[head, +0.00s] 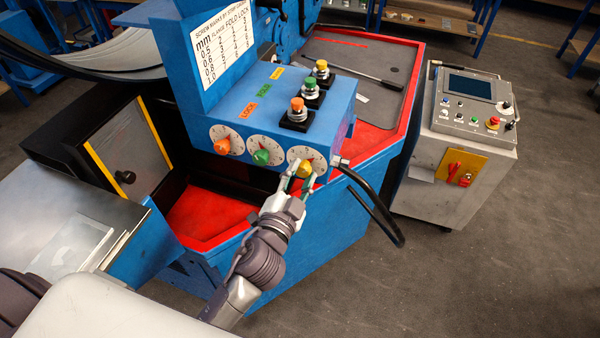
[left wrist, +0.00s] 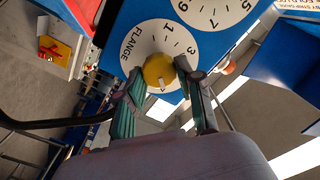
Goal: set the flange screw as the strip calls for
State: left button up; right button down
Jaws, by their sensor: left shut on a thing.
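The flange screw is a yellow knob (head: 305,169) on the rightmost white dial (head: 293,154) of the blue control box. In the left wrist view the yellow knob (left wrist: 158,70) sits on the dial marked FLANGE (left wrist: 133,45), with 1 and 3 readable. A pale mark on the knob faces the lower edge of that picture; the number there is hidden. My left gripper (head: 296,186) is shut on the knob, one finger on each side, as the left wrist view also shows (left wrist: 160,92). A printed chart (head: 232,42) lists mm against flange, fold and lock. My right gripper is out of view.
An orange knob (head: 223,146) and a green knob (head: 261,157) sit on dials to the left. Three push buttons top the box, one being green (head: 311,89). A black cable (head: 372,200) hangs right of the knob. A grey console (head: 465,135) stands farther right.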

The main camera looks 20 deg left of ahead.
pick_arm(q)
jog(key=shift+r+m, duration=0.1)
jog(key=shift+m, duration=1.1)
jog(key=o, duration=1.1)
jog(key=shift+d, duration=0.1)
jog(key=shift+o, duration=0.2)
jog(key=shift+s, duration=0.45)
jog(key=s, duration=1.1)
jog(key=shift+a, duration=0.2)
